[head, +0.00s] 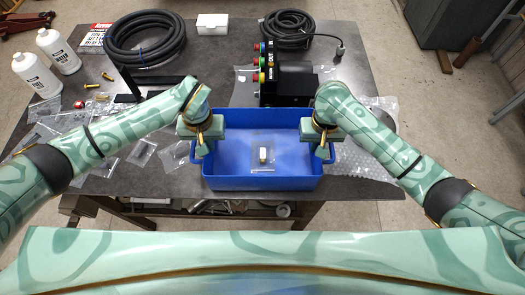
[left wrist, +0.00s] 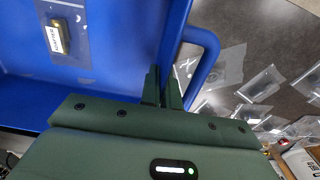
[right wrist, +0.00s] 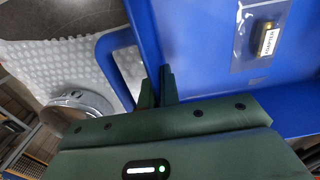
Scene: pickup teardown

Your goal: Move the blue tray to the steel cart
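The blue tray (head: 225,160) is at the front middle of the dark table, its near side at the table's front edge. A bagged part with a label (head: 263,155) lies inside it; it also shows in the left wrist view (left wrist: 58,38) and right wrist view (right wrist: 268,40). My left gripper (head: 205,150) is shut on the tray's left side wall, beside the handle (left wrist: 205,55). My right gripper (head: 322,150) is shut on the right side wall, beside the other handle (right wrist: 108,60). I cannot tell whether the tray is lifted. I cannot make out a steel cart.
Behind the tray are a black box with coloured buttons (head: 290,82), a coiled black hose (head: 145,38) and a coiled cable (head: 287,28). Two white bottles (head: 58,50) stand at the left. Plastic bags (head: 45,130) and bubble wrap (head: 365,160) flank the tray.

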